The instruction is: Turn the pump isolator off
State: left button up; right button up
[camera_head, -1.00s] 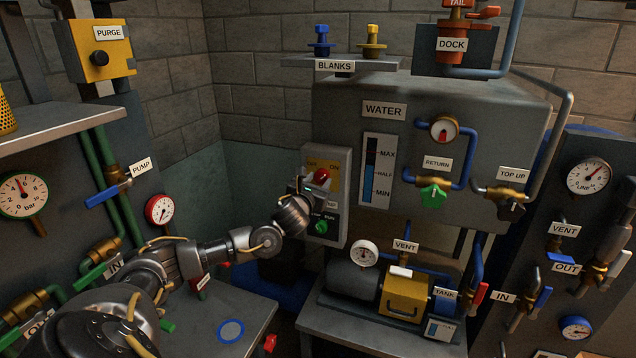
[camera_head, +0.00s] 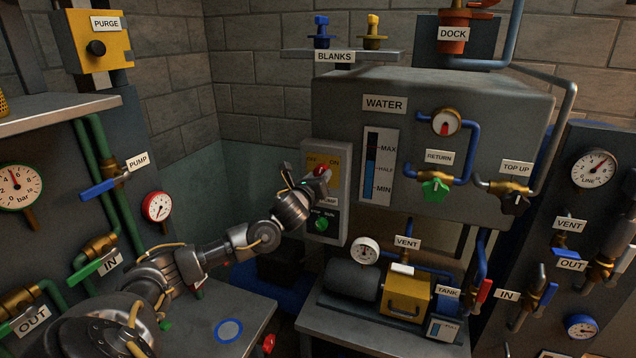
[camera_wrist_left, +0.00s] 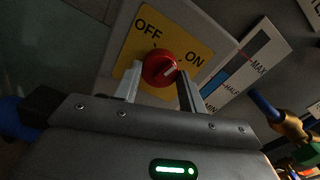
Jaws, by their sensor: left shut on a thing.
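The pump isolator is a grey box (camera_head: 340,222) on the wall with a yellow plate marked OFF and ON and a red rotary knob (camera_head: 323,170). In the left wrist view the red knob (camera_wrist_left: 160,67) sits between OFF at upper left and ON at right, and its white mark points towards ON. My left gripper (camera_head: 314,178) is at the knob, with one finger on each side of it, shut on it. In the head view the gripper hides part of the plate. My right gripper is not in view.
Below the knob is a green button (camera_head: 322,224) on a black panel. The water tank (camera_head: 430,95) with its level gauge (camera_head: 378,167) stands close to the right. A pump (camera_head: 352,283) sits on a low bench below. A grey table (camera_head: 262,310) lies under my arm.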

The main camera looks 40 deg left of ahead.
pick_arm(q)
jog(key=shift+n+b, duration=0.8)
jog(key=shift+n, duration=5.1)
jog(key=o, duration=1)
jog(key=shift+s, duration=0.1)
